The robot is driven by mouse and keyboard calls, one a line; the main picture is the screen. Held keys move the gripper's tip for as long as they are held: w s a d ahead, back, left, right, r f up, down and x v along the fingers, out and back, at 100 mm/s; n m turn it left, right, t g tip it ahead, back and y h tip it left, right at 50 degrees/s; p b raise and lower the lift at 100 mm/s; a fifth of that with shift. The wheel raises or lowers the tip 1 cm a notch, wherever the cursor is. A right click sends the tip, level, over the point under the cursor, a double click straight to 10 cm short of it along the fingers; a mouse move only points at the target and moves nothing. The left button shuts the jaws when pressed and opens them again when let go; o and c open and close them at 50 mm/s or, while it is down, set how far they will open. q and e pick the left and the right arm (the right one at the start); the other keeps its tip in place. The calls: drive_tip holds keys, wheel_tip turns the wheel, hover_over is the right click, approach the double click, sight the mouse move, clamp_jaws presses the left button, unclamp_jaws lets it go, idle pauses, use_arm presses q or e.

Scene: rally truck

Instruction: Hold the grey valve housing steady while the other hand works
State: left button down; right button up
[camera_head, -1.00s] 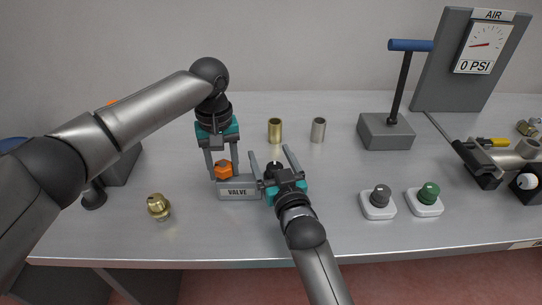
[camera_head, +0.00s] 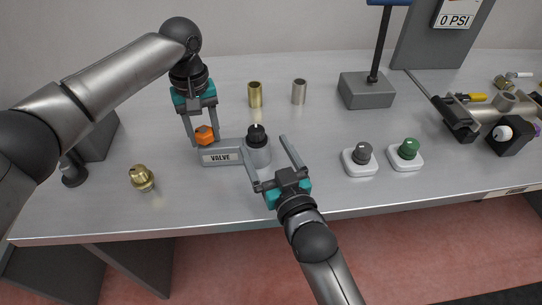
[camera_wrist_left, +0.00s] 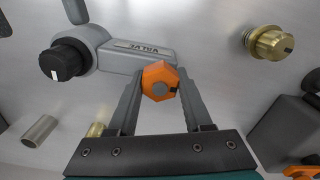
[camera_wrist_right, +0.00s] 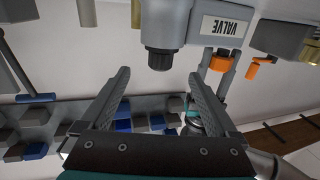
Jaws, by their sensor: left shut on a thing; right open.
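The grey valve housing (camera_head: 222,157), labelled VALVE, lies on the bench with an orange hex nut (camera_head: 205,135) at its left end and a black knob (camera_head: 256,136) with a white mark on its round right end. My left gripper (camera_head: 205,139) is shut on the orange nut, one finger on each side; the left wrist view shows the nut (camera_wrist_left: 159,82) between the fingertips. My right gripper (camera_head: 264,152) is open and empty. Its fingers point toward the knob end but stand clear of the knob (camera_wrist_right: 159,59) in the right wrist view.
A brass fitting (camera_head: 142,177) stands left of the housing; brass (camera_head: 255,94) and grey (camera_head: 299,91) sleeves stand behind. A grey button (camera_head: 361,158) and green button (camera_head: 407,153) sit to the right, with a blue-handled pump (camera_head: 367,90) behind them.

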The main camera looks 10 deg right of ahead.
drive_tip(key=shift+v, duration=1.25)
drive_tip(key=shift+r, duration=0.2)
drive_tip(key=shift+s, duration=0.1)
drive_tip(key=v, duration=1.2)
drive_tip(key=shift+f, duration=0.1)
drive_tip(key=v, duration=0.7)
drive_tip(key=shift+s+d, duration=0.1)
drive_tip(key=shift+s, duration=0.05)
drive_tip(key=shift+c, duration=0.3)
